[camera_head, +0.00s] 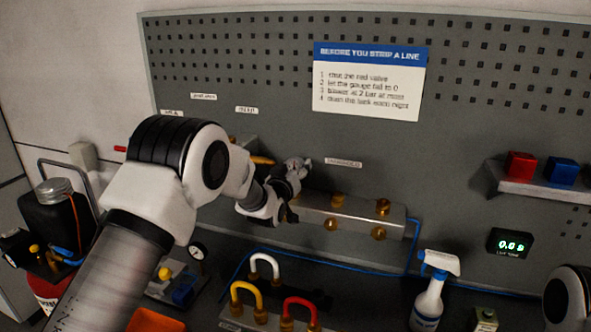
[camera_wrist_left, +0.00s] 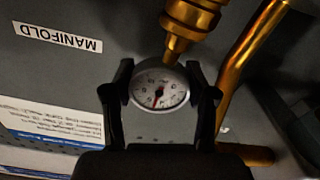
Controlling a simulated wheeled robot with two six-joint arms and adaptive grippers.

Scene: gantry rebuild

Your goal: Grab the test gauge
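In the head view my left gripper (camera_head: 290,195) is at the left end of the grey manifold block (camera_head: 352,214); the held gauge is hidden there by the arm and gripper. My right gripper is not in view.
Another gauge (camera_head: 198,250) stands at lower left. White, yellow and red handles (camera_head: 264,262) stand below the manifold. A spray bottle (camera_head: 432,290) is at lower right. A brass pipe (camera_wrist_left: 240,70) runs close beside my left gripper. A blue hose (camera_head: 340,265) crosses the panel.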

